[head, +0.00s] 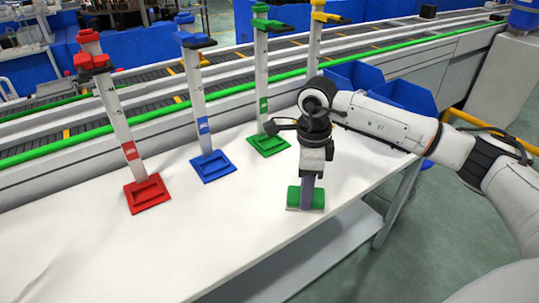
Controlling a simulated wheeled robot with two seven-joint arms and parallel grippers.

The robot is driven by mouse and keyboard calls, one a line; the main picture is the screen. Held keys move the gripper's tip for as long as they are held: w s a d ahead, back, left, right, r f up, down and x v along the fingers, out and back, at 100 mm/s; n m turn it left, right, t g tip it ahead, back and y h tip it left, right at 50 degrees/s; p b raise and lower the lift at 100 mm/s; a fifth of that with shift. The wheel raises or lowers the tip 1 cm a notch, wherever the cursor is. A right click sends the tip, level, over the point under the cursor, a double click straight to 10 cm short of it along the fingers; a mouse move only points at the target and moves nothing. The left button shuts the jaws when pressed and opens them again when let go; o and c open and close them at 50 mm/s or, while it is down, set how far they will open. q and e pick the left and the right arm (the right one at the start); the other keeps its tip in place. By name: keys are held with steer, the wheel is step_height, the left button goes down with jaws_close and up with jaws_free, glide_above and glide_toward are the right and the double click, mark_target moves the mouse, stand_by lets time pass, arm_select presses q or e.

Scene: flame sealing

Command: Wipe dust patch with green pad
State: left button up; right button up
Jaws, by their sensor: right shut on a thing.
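A green pad (306,198) with a pale underside is at the right part of the white table (225,245), near its front edge. A purple-grey handle (307,185) rises from the pad. My right gripper (309,178) points down and is shut on the pad's handle from above. The pad looks level and on or just above the table top; I cannot tell which. No dust patch is clear to see; faint grey shading lies at the table's lower left. My left gripper is not in view.
Stands with red (149,193), blue (213,166) and green (268,145) bases line the table's back. A yellow-topped stand (314,50) is partly behind my right arm. Blue bins (400,97) are beyond the arm. The table's left and middle front is clear.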

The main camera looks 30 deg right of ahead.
steer(key=shift+r+p, duration=0.9)
steer(key=shift+r, duration=0.8)
steer(key=shift+a, duration=0.1)
